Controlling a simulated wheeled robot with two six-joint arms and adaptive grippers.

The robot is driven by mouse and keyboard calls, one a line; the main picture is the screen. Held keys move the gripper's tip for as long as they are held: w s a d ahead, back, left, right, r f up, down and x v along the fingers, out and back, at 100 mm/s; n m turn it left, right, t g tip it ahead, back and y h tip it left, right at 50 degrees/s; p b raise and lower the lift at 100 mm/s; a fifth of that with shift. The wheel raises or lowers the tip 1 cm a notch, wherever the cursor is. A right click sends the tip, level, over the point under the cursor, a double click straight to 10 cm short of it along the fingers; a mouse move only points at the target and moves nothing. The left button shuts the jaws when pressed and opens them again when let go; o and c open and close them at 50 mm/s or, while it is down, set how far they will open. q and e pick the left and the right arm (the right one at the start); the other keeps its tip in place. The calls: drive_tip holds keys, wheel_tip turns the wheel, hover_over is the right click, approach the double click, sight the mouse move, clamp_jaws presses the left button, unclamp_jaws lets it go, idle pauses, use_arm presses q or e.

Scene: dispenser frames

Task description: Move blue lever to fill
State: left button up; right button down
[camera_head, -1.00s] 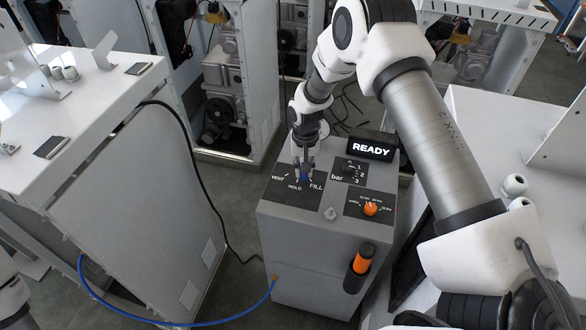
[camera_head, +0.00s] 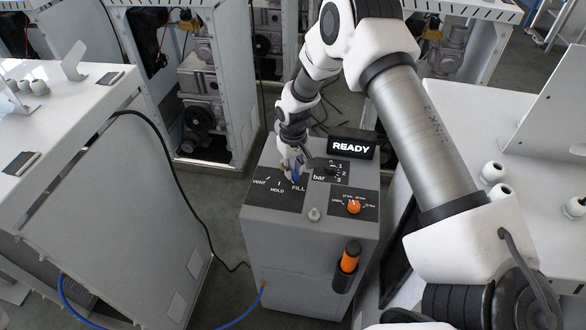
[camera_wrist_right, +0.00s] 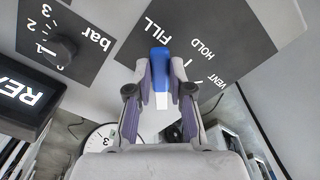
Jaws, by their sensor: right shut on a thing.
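The blue lever (camera_wrist_right: 160,64) is on the dark VENT/HOLD/FILL panel (camera_head: 262,196) on top of the grey dispenser box. My right gripper (camera_wrist_right: 159,78) is shut on it, with a finger on each side. In the head view the right gripper (camera_head: 294,170) comes down from above and hides most of the lever. The lever stands close to the FILL label (camera_head: 298,187), which also shows just beyond the lever in the right wrist view (camera_wrist_right: 168,34). Whether it sits exactly on the FILL mark cannot be told. My left gripper is not in view.
The READY display (camera_head: 351,148) stands behind the panel. A black bar selector (camera_head: 331,170) and an orange knob (camera_head: 354,207) are to the right. An orange-handled tool (camera_head: 349,258) sits in a front holder. A white cabinet (camera_head: 145,205) stands left, with hoses between.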

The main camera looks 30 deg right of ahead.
drive_tip(key=shift+s+f, duration=0.15)
drive_tip(key=c, duration=1)
unclamp_jaws()
drive_tip(key=shift+c, duration=0.2)
drive_tip(key=shift+w, duration=0.25)
wheel_tip(320, 180, up, 12)
drive_tip(key=shift+f, duration=0.1)
